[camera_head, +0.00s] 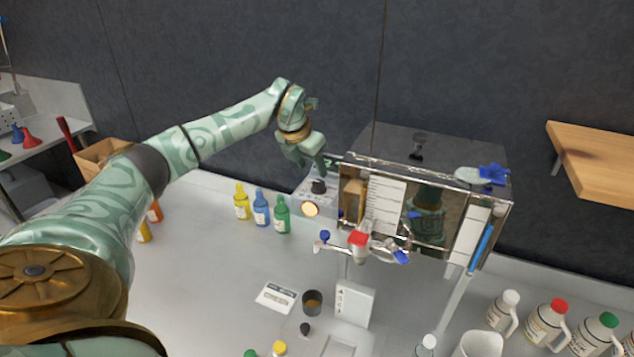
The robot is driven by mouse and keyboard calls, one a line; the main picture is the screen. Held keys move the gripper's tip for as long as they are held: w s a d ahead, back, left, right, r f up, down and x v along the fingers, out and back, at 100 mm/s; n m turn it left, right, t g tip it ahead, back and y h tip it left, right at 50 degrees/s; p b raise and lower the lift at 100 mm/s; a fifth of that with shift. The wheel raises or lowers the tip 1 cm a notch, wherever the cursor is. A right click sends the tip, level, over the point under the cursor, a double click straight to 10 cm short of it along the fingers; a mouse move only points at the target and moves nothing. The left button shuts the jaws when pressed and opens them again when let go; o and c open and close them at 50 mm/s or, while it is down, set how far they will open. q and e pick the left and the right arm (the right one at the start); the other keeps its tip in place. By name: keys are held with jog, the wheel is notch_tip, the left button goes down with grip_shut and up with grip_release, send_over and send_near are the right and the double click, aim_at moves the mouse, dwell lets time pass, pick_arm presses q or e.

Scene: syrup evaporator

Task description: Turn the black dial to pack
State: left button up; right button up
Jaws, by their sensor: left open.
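The black dial (318,186) sits on top of a small pale control box (328,198) beside the left end of the metal evaporator (420,205). A round lit amber spot shows on the front of the box. The dial's marking is too small to read. My left arm reaches in from the left, and my left gripper (312,163) points down just above the dial, open and apart from it. The gripper partly hides the back of the box. My right gripper is not in view.
Yellow, blue and green bottles (262,208) stand left of the box. A red-handled valve (358,239) sticks out from the evaporator's front. A dark cup (312,302) and a card (277,298) lie on the counter in front. Several white jugs (545,322) stand at the right.

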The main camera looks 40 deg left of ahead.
aim_at(318, 182)
pick_arm(q)
jog(key=x, duration=0.6)
jog(key=shift+b, duration=0.4)
jog(key=c, duration=1)
